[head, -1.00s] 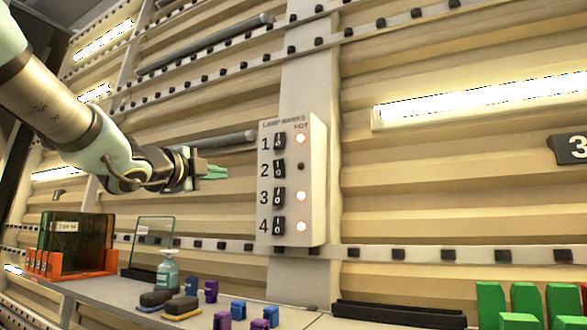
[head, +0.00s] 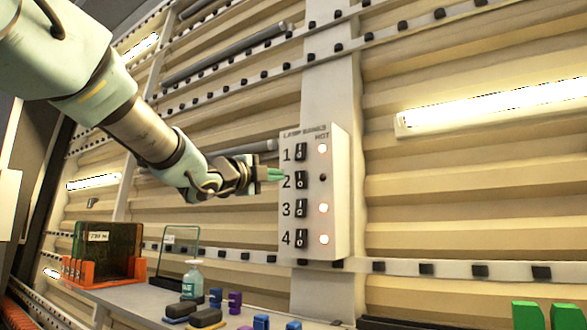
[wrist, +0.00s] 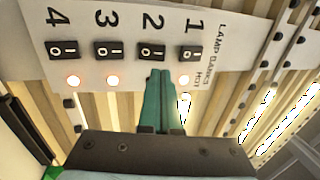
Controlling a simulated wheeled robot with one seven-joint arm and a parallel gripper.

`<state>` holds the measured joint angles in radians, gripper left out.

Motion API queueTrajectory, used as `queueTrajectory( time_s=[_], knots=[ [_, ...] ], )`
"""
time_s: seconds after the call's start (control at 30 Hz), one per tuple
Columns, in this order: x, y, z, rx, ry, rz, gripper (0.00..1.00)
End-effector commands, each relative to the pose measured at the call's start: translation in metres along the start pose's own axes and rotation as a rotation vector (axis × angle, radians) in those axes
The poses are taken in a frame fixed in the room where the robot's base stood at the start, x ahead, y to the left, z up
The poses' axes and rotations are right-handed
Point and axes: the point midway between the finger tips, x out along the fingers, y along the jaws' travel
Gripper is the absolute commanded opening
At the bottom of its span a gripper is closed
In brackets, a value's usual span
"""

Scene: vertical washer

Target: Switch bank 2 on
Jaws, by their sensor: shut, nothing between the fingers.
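The white lamp banks panel (head: 342,205) is on the wall, with a column of black rocker switches numbered 1 to 4. The bank 2 switch (head: 300,181) is second from the top; its lamp (head: 323,178) is dark, while lamps 1, 3 and 4 glow. My gripper (head: 275,174) is shut and empty, its green fingertips at the panel's left edge by the number 2. In the wrist view the fingertips (wrist: 160,74) appear just below the bank 2 switch (wrist: 152,52) and hide lamp 2. I cannot tell whether they touch the panel.
A shelf (head: 130,297) below holds an orange rack (head: 102,268) of dark glass plates, a clear pane (head: 178,250), a pump bottle (head: 193,279) and small blocks. A lit tube (head: 490,107) is on the wall at right.

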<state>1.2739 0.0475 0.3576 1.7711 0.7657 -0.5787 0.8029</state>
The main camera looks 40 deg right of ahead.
Motion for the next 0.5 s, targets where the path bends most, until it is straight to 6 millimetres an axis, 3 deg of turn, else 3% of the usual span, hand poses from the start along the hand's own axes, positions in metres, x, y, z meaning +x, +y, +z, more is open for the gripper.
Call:
queueTrajectory(
  time_s=[0.2, 0.5],
  knots=[
    [0.046, -0.004, 0.0, 0.001, 0.001, 0.002, 0.0],
    [0.078, -0.002, 0.0, 0.001, -0.002, 0.001, 0.0]
  ],
)
